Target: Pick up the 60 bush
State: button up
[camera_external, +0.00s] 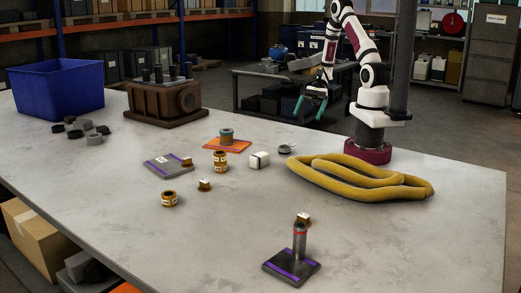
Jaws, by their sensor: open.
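Several bronze bushes with white labels stand on the table, and the label text is too small to read, so I cannot tell which is the 60 bush. A tall one (220,162) stands mid-table, and a shorter one (169,199) stands nearer the front left. A small one (204,185) lies between them. Another small one (187,161) is at the right edge of a grey, purple-striped plate (162,168). My gripper (310,108), with teal fingers, is open and empty, raised well away from the bushes.
A grey post (299,242) with a red ring stands on a purple-striped base. A green-grey cylinder (226,136) sits on an orange plate, near a white block (260,159). A coiled yellow hose (350,180) lies right. A blue bin (55,90) and brown engine block (165,101) stand back left.

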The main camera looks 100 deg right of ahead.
aim_at(289, 145)
jog(key=s+d+f+m+t, duration=0.1)
jog(key=d+f+m+t+h, duration=0.1)
jog(key=f+m, duration=0.1)
jog(key=shift+s+d+t, duration=0.4)
jog(key=x, duration=1)
jog(key=f+x, duration=0.1)
jog(key=x, duration=0.4)
jog(key=shift+a, duration=0.15)
grip_shut()
